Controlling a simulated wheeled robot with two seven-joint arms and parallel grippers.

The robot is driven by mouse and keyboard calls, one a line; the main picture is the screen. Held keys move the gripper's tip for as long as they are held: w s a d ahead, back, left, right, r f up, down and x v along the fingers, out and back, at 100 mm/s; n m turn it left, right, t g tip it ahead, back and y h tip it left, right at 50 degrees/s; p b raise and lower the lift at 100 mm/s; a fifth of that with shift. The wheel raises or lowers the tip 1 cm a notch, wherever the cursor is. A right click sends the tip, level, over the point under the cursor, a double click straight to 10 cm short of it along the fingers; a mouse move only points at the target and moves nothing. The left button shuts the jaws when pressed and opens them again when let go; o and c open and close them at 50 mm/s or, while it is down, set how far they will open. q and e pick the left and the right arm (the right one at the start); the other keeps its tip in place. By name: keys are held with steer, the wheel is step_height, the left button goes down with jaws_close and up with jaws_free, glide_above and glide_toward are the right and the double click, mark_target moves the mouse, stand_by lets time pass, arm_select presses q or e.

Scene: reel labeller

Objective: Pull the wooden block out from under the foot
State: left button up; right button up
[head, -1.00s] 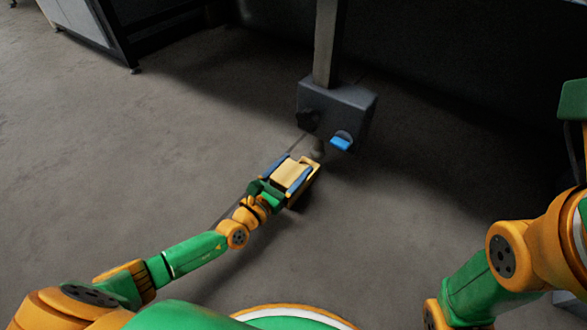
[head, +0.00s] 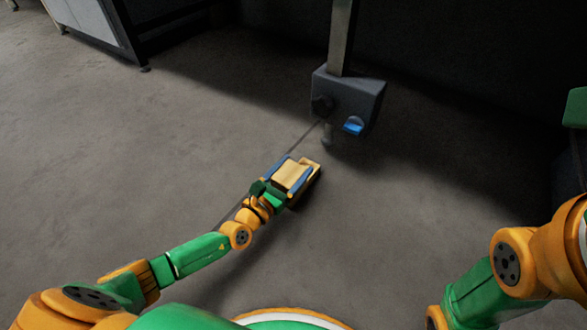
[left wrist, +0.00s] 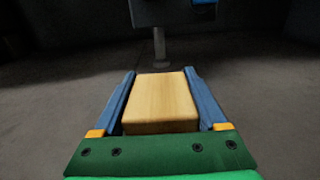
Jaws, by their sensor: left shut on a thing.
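The wooden block (head: 291,175) is pale yellow and sits between the blue fingers of my left gripper (head: 298,172), which is shut on it. In the left wrist view the block (left wrist: 160,100) fills the space between both fingers. The foot (head: 327,135) is a short grey post under a dark grey box; it also shows in the left wrist view (left wrist: 160,50), beyond the block. A gap of bare floor lies between block and foot. The fingers of my right gripper are out of view; only part of that arm shows at the right.
A thin dark line runs on the floor near the foot. A cabinet or frame (head: 95,25) stands at the upper left. The floor at the left is clear.

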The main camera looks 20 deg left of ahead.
mark_target(280, 185)
arm_select(q)
steer(key=o, duration=1.6)
steer(key=shift+c, duration=0.2)
steer(key=shift+s+a+r+p, duration=0.1)
steer(key=shift+s+p, duration=0.2)
steer(key=shift+s, duration=0.1)
steer(key=p+v, duration=0.2)
steer(key=v, duration=0.3)
steer(key=shift+s, duration=0.25)
steer(key=shift+s+a, duration=0.15)
steer(key=shift+s, duration=0.25)
